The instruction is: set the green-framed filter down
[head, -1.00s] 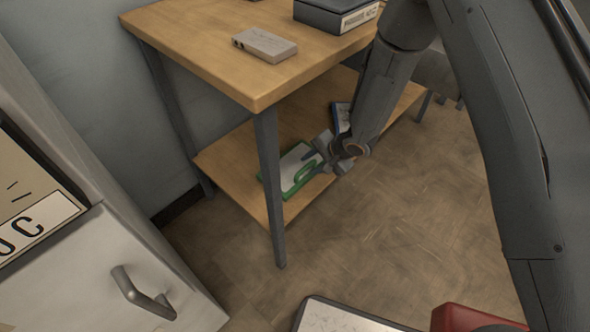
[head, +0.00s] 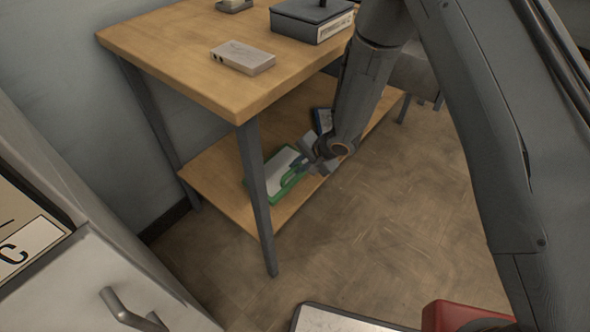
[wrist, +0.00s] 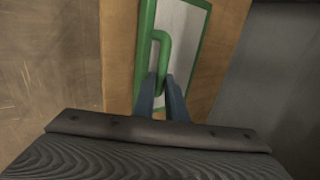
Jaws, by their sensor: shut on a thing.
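The green-framed filter (head: 277,168) is at the lower shelf (head: 213,172) of the wooden table, behind the front table leg. It has a pale panel, a green rim and a green loop handle. My gripper (head: 299,168) reaches in under the tabletop from the right and is shut on the filter's handle. In the wrist view the two fingers (wrist: 163,95) close around the lower end of the green handle, and the filter (wrist: 188,50) lies beyond them over the wooden shelf. Whether its underside touches the shelf cannot be told.
A blue-edged item (head: 323,121) is on the shelf behind my gripper. The tabletop (head: 160,50) above carries a small grey box (head: 243,58) and a dark case (head: 311,20). A table leg (head: 257,200) stands in front. A cabinet with a handle (head: 125,308) is at left.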

